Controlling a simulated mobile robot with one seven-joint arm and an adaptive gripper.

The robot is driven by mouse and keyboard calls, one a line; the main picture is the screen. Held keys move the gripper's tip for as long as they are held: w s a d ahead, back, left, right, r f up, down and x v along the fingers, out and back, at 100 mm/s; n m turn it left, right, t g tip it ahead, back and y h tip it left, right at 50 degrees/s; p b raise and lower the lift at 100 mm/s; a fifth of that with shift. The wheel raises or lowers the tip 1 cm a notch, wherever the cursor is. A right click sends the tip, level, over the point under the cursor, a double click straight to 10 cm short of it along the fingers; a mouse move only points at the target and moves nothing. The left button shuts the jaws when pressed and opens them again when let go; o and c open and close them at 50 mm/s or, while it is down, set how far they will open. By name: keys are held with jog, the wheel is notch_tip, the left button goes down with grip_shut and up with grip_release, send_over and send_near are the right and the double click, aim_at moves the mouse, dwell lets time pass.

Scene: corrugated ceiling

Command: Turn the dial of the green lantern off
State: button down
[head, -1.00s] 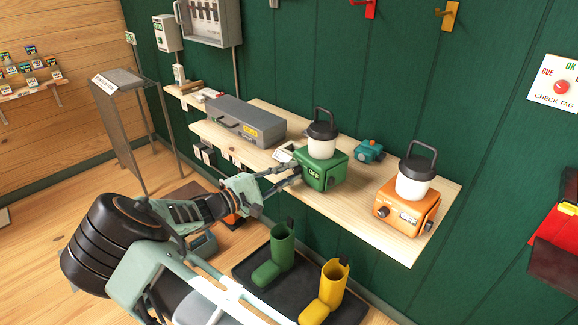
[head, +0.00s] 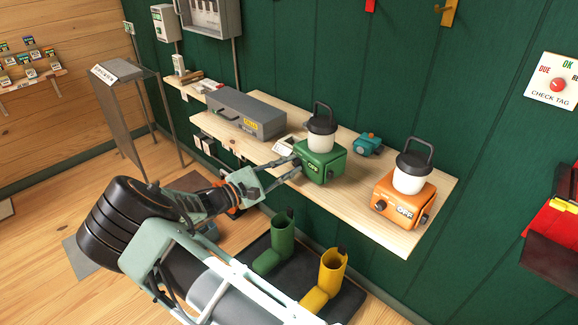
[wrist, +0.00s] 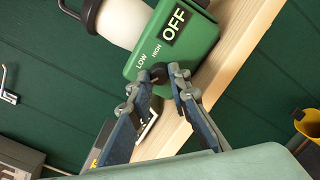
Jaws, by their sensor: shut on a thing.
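The green lantern (head: 320,166) stands upright on the wooden shelf, with a white globe and dark handle. Its front also fills the top of the wrist view (wrist: 195,48), with LOW, HIGH and a black OFF label. My gripper (head: 296,169) reaches the lantern's left front. In the wrist view, the fingers (wrist: 162,79) are closed around the small dark dial (wrist: 158,70), one finger on each side. The fingers partly cover the dial, and I cannot tell which mark it points to.
An orange lantern (head: 398,199) stands at the shelf's right end. A teal object (head: 368,145) lies behind the lanterns, and a grey toolbox (head: 246,115) sits to the left.

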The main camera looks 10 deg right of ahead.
jog(key=c, duration=1.8)
grip_release()
jog(key=v, duration=1.2)
